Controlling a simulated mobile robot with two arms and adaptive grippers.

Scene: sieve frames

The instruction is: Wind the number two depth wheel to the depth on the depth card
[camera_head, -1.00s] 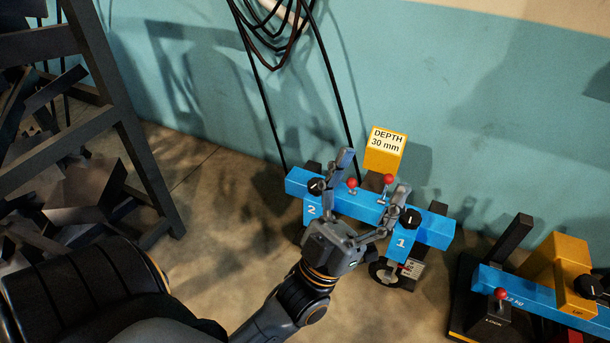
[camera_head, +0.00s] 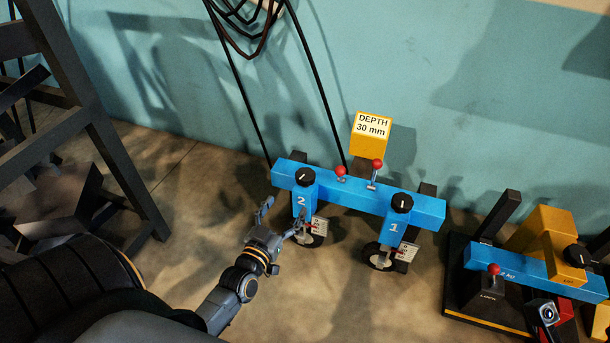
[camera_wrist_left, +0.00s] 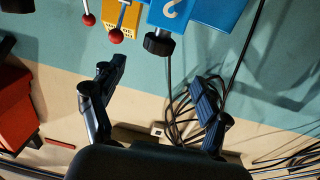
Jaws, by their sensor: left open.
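The number two depth knob (camera_head: 305,175) is a black dial with a white mark on top of the blue post labelled 2 (camera_head: 301,201). The knob also shows in the left wrist view (camera_wrist_left: 159,43), above the gap between my fingers. The depth card (camera_head: 372,125), on a yellow block, reads "DEPTH 30 mm". Below post 2 a small wheel (camera_head: 309,236) and a white scale tag (camera_head: 319,224) are partly hidden by my gripper; the scale reading is too small to tell. My left gripper (camera_head: 281,217) is open and empty, in front of and left of post 2. My right gripper is not in view.
The blue beam (camera_head: 348,195) carries two red-knobbed levers (camera_head: 341,171) and a second black knob (camera_head: 402,202) on post 1. Another blue and yellow machine (camera_head: 541,267) stands right. A dark frame (camera_head: 105,145) stands left. Cables (camera_head: 246,22) hang on the wall.

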